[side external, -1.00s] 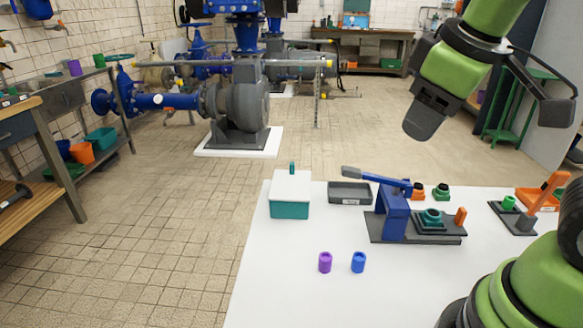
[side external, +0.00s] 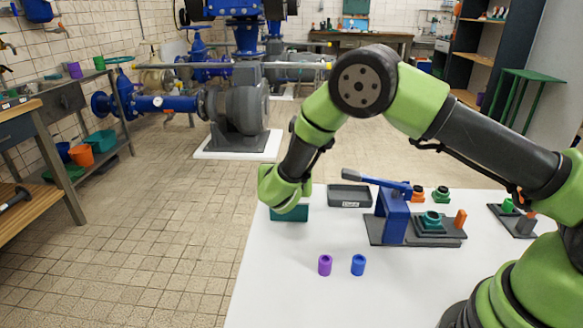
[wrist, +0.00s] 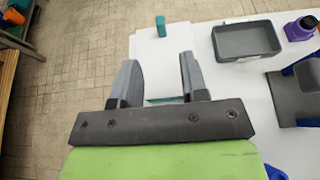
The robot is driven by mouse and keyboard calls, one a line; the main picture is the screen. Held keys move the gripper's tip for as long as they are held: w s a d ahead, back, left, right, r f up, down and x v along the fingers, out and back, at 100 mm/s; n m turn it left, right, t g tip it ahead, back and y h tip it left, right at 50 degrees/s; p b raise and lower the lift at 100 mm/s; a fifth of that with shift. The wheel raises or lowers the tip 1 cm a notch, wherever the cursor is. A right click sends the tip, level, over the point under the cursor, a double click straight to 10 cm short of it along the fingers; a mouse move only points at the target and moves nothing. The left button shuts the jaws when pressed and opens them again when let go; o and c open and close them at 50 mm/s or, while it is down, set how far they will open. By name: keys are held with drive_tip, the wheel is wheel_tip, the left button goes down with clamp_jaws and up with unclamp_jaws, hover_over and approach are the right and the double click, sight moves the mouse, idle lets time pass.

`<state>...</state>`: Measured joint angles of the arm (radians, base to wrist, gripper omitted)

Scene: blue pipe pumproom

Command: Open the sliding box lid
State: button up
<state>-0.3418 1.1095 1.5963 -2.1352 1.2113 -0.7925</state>
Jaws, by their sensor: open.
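The teal box (side external: 289,213) stands at the left back of the white table; my wrist hides its top in the side view. In the wrist view its white lid (wrist: 163,47) covers it, with a strip of teal at the near edge. A teal upright handle (wrist: 161,27) stands at the lid's far end. My gripper (wrist: 157,62) is open and empty above the lid, with its fingers apart over the lid's left and right parts. The handle is beyond the fingertips, not between them. The fingers are hidden in the side view.
A grey tray (side external: 349,196) lies just right of the box. A blue lever press (side external: 393,212) stands farther right. A purple cylinder (side external: 325,265) and a blue cylinder (side external: 358,264) stand in front, with clear table around them. The table's left edge is close to the box.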

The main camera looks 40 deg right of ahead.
drive_tip(key=x, duration=0.9)
drive_tip(key=shift+w+d+f, duration=0.1)
drive_tip(key=shift+w+d, duration=0.15)
drive_tip(key=shift+d, duration=0.05)
clamp_jaws()
